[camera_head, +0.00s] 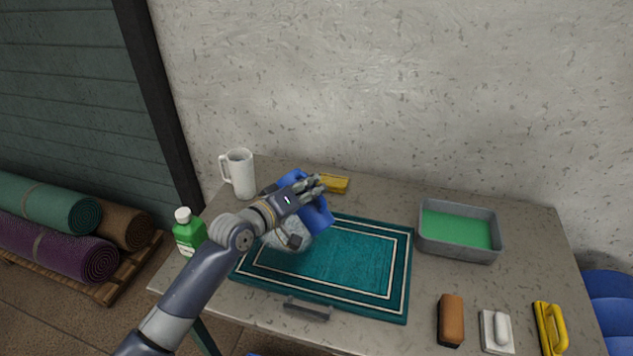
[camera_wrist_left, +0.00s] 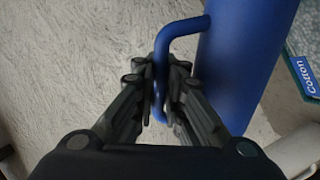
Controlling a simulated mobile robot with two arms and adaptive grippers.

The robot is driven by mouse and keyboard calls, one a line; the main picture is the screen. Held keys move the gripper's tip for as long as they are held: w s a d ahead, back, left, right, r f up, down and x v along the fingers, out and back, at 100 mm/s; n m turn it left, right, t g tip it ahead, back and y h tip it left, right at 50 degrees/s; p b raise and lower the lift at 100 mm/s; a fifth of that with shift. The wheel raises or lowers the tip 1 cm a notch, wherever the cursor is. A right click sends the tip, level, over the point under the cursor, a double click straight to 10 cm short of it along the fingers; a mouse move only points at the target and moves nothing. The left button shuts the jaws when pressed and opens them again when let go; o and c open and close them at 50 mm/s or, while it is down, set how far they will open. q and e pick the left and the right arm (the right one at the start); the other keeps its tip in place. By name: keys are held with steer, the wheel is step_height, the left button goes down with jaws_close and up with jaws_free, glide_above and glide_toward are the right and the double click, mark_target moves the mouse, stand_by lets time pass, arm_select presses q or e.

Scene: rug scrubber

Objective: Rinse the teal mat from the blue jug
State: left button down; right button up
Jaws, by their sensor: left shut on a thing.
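The teal mat (camera_head: 345,262) with white border lines lies flat on the table. A pale, whitish patch (camera_head: 290,236) shows on its left part, partly hidden by my arm. My left gripper (camera_head: 308,188) is above the mat's back left area, shut on the handle of the blue jug (camera_head: 318,214). The jug is tilted in the head view. In the left wrist view the fingers (camera_wrist_left: 172,95) close around the handle of the blue jug (camera_wrist_left: 248,60). I cannot tell whether water is flowing. My right gripper is not in view.
A white pitcher (camera_head: 240,173) and green bottle (camera_head: 188,232) stand at the left. A yellow item (camera_head: 335,184) lies behind the mat. A grey tray with green inside (camera_head: 458,255), a brown brush (camera_head: 451,320), a white scrubber (camera_head: 496,345) and a yellow-handled tool (camera_head: 542,325) are at the right.

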arm_select(q)
steer(key=shift+a, duration=0.1)
steer(key=shift+n, duration=0.3)
steer(key=shift+w+a+f+n, duration=0.2)
steer(key=shift+w+a+n, duration=0.1)
steer(key=shift+n, duration=0.2)
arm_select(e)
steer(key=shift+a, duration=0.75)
arm_select(q)
steer(key=shift+w+a+f+n+g+h+b, duration=0.3)
steer(key=shift+f+n+g+b, duration=0.1)
steer(key=shift+n+g+b, duration=0.15)
steer(key=shift+w+a, duration=0.1)
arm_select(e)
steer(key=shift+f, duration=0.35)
